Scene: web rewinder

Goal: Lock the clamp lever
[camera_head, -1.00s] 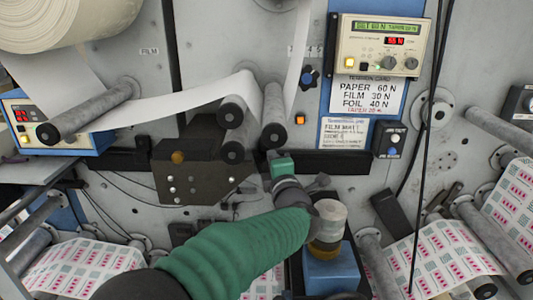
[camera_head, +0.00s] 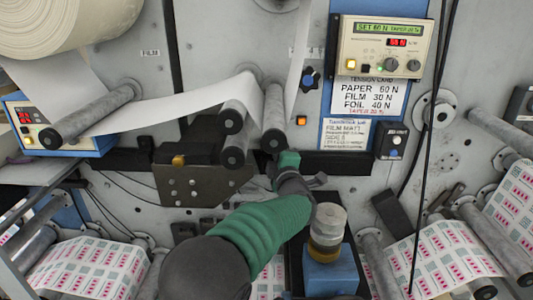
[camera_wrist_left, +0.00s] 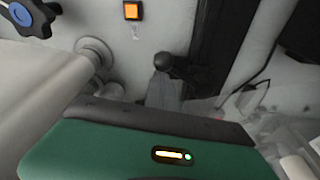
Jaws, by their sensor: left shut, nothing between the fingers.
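My left gripper (camera_head: 287,162) is a small green and dark shape below the rollers in the head view. In the left wrist view its green body and dark jaw edge (camera_wrist_left: 150,118) fill the lower part; it is shut with nothing held. A dark ball-ended lever (camera_wrist_left: 178,67), which looks like the clamp lever, stands just beyond the jaw edge in the wrist view, in front of a black vertical bar. A gap seems to lie between them, but contact cannot be told. In the head view a small dark knob (camera_head: 320,179) shows right of the gripper; I cannot tell if it is the same lever. My right gripper is not in view.
Rollers (camera_head: 273,139) carrying the white web (camera_head: 175,108) are close above the gripper. A dark bracket box (camera_head: 200,180) is to the left. A blue block with a grey cylinder (camera_head: 329,222) stands to the right. A blue star knob (camera_head: 309,77) is higher up.

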